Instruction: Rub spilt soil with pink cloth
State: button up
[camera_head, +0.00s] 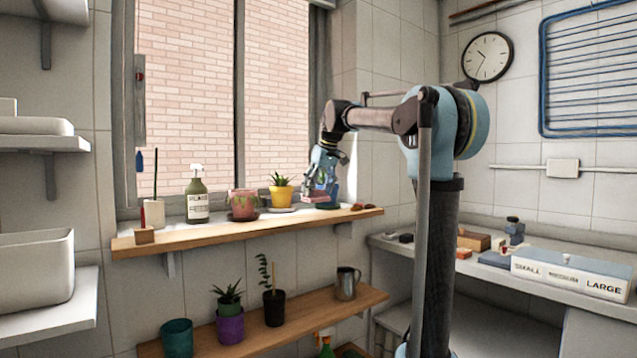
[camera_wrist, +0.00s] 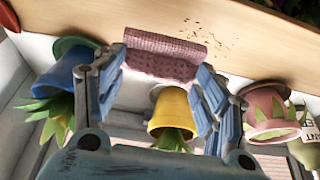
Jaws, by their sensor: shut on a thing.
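The pink cloth (camera_wrist: 163,55) is a folded, textured pad between my gripper's fingertips in the wrist view. My gripper (camera_wrist: 162,70) is shut on it, with one blue finger at each end. The spilt soil (camera_wrist: 215,32) shows as small dark specks on the wooden shelf (camera_wrist: 275,45), just beyond and to the right of the cloth. In the head view my gripper (camera_head: 319,196) is low over the right part of the upper shelf. I cannot tell whether the cloth touches the wood. The soil cannot be made out in the head view.
A yellow pot (camera_head: 281,196), a pink pot (camera_head: 243,204) and a spray bottle (camera_head: 197,203) stand left of my gripper. A blue pot (camera_wrist: 66,72) is close to my left finger. Reddish-brown pieces (camera_head: 358,207) lie at the shelf's right end. A lower shelf (camera_head: 310,305) holds plants.

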aim_at(318, 194)
jog(key=shift+r, duration=1.6)
